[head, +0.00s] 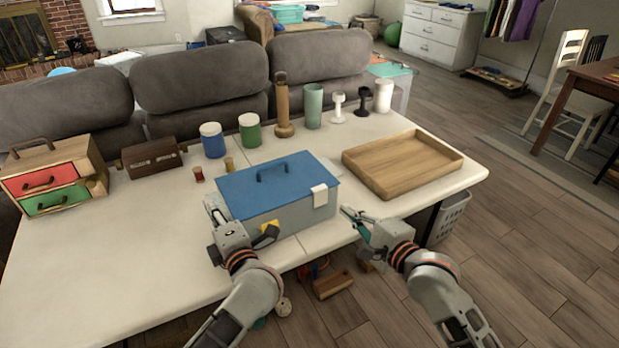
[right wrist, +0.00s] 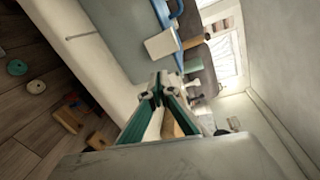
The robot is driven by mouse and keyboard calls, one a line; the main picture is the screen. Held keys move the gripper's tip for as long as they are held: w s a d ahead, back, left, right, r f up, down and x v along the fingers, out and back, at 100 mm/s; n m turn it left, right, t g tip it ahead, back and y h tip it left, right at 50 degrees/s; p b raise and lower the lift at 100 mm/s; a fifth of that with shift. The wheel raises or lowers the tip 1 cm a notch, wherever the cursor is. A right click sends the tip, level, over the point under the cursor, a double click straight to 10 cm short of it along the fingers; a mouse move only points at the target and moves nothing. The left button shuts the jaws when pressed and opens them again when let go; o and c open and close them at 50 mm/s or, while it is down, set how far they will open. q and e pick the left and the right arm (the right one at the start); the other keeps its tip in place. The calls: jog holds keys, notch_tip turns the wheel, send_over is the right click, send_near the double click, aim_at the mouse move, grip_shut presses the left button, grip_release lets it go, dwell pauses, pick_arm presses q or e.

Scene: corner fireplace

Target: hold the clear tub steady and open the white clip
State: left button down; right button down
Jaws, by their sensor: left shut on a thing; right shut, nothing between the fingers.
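The clear tub (head: 285,221) looks pale grey-blue and stands near the table's front edge under a blue lid (head: 280,178) with a handle. The white clip (head: 319,196) lies over the lid's right front edge and down the tub's front; it also shows in the right wrist view (right wrist: 162,44). My left gripper (head: 238,222) is shut on the tub at its front left corner; the exact finger contact is partly hidden. My right gripper (head: 350,213) is shut and empty, right of the clip and apart from it. Its closed fingers show in the right wrist view (right wrist: 158,86).
A wooden tray (head: 442,165) lies right of the tub. Behind stand blue and green jars, a wooden mill (head: 283,108) and several cups. A small drawer box (head: 62,174) is at the far left. The table's front left is clear. Loose items lie on the floor below.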

jog(key=w+d+n, duration=0.1)
jog(key=w, duration=0.1)
jog(key=w+n+h, duration=0.1)
jog(key=w, duration=0.1)
jog(key=w+d+n+g, duration=0.1)
jog(key=w, duration=0.1)
jog(key=shift+d+f+n+h, duration=0.15)
jog(key=shift+d+n+h, duration=0.15)
jog(key=shift+n+h, duration=0.1)
jog(key=w+d+r+n+g+h, duration=0.3)
jog(key=w+d+r+n+h, duration=0.25)
jog(key=w+d+n, duration=0.35)
jog(key=s+a+r+n+g, duration=0.2)
jog(key=a+r, duration=0.1)
jog(key=a, duration=0.3)
jog(key=s+a+r+n+g, duration=0.2)
jog(key=s+a+r+n, duration=0.1)
jog(key=a, duration=0.4)
jog(key=s+a+r+n+g, duration=0.2)
jog(key=s+a+r+n, duration=0.1)
jog(key=a, duration=0.4)
jog(key=shift+a+r+y, duration=0.15)
jog(key=shift+r+y, duration=0.3)
